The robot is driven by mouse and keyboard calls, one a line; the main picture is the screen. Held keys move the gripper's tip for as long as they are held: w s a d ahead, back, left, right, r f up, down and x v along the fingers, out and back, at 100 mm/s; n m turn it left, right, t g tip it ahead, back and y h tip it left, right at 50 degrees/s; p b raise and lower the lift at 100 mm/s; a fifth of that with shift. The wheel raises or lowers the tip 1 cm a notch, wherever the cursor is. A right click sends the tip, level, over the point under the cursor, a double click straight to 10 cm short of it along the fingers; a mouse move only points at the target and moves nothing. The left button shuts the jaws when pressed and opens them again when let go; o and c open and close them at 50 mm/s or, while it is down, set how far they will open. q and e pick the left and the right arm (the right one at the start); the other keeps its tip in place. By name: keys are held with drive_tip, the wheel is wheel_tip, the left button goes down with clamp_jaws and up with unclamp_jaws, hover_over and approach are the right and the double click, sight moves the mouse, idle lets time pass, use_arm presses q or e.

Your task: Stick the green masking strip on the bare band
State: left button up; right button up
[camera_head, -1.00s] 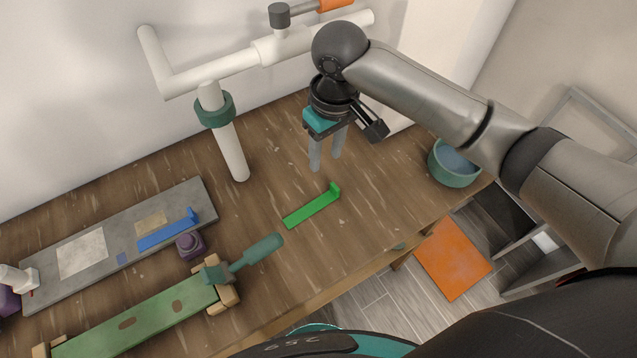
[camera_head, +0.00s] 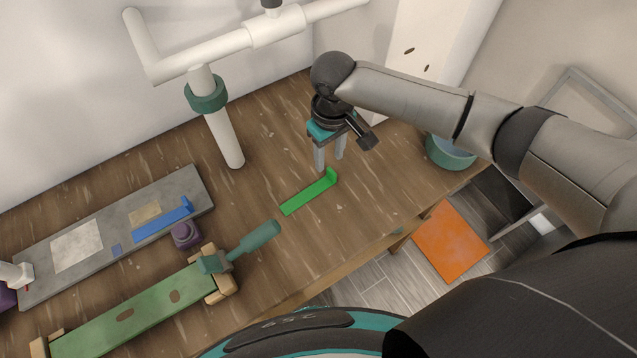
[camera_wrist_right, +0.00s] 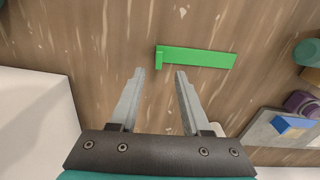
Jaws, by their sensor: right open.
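The green masking strip (camera_head: 308,195) lies flat on the wooden bench, with a small raised tab at its far right end. It also shows in the right wrist view (camera_wrist_right: 205,58), beyond the fingertips, tab at its left end. My right gripper (camera_head: 330,164) is open and empty, pointing down just behind the tab. In the wrist view its two fingers (camera_wrist_right: 160,72) are apart with only bench between them. A grey panel (camera_head: 95,265) at the left carries a pale patch, a tan patch and a blue strip (camera_head: 160,222). I cannot tell which area is the bare band.
A purple block (camera_head: 185,236) stands by the panel. A green plank (camera_head: 135,322) and a teal-handled tool (camera_head: 255,240) lie in front. A white pipe frame (camera_head: 226,145) rises behind. A teal bowl (camera_head: 447,153) sits at the right. Bench around the strip is clear.

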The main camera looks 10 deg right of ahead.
sight(332, 171)
drive_tip(key=f, duration=0.4)
drive_tip(key=shift+s+d+f, duration=0.2)
drive_tip(key=shift+s+d, duration=0.05)
drive_tip(key=shift+s, duration=0.05)
drive_tip(key=shift+c, duration=0.3)
clamp_jaws()
idle(0.8)
